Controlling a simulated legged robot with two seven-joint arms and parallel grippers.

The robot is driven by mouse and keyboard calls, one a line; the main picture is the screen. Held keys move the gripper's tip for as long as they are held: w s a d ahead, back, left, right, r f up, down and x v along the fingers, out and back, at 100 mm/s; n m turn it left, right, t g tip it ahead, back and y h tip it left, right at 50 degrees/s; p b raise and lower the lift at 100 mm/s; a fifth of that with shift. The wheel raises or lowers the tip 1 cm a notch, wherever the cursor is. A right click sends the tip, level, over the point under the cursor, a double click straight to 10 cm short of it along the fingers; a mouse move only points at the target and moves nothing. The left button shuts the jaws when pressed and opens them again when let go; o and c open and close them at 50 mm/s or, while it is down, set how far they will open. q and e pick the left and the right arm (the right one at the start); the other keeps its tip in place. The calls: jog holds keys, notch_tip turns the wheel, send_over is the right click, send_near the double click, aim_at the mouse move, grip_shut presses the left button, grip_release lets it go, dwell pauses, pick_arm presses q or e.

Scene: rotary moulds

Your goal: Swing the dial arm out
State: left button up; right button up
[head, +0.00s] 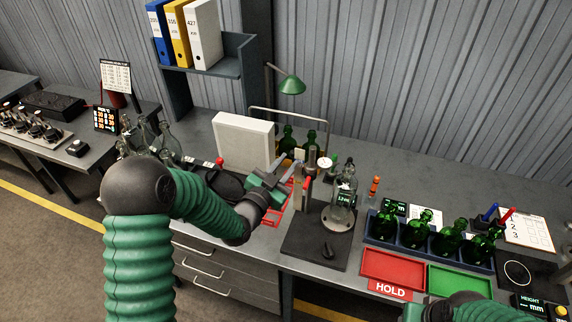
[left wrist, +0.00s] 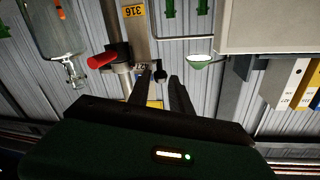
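A measuring stand with an upright post rises from a dark base plate (head: 312,245) in the head view. A round white dial (head: 325,162) shows near the post's top, and a red handle (head: 307,184) is on the post. The red handle (left wrist: 103,60) and post (left wrist: 136,22) also show in the left wrist view. A clear bottle (head: 342,205) stands on the base. My left gripper (head: 292,168) is just left of the post. Its fingers (left wrist: 160,84) are apart, with a small dark part seen between or beyond them; contact is unclear. My right arm shows at bottom right, its fingers not clear.
A blue rack (head: 378,243) of green bottles stands to the right, behind a red tray (head: 393,268) and a green tray (head: 457,283). A white box (head: 243,141) and a green lamp (head: 291,84) are behind. Clear bottles (head: 163,142) stand at left.

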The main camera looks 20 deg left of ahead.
pick_arm(q)
jog(key=shift+o, duration=0.2)
jog(key=shift+a, duration=0.1)
jog(key=shift+s, duration=0.15)
jog(key=p+v, duration=0.7)
jog(key=v, duration=0.9)
jog(key=shift+s+p, duration=0.3)
jog(key=shift+s, duration=0.05)
jog(key=shift+f, duration=0.1)
jog(key=shift+c, duration=0.3)
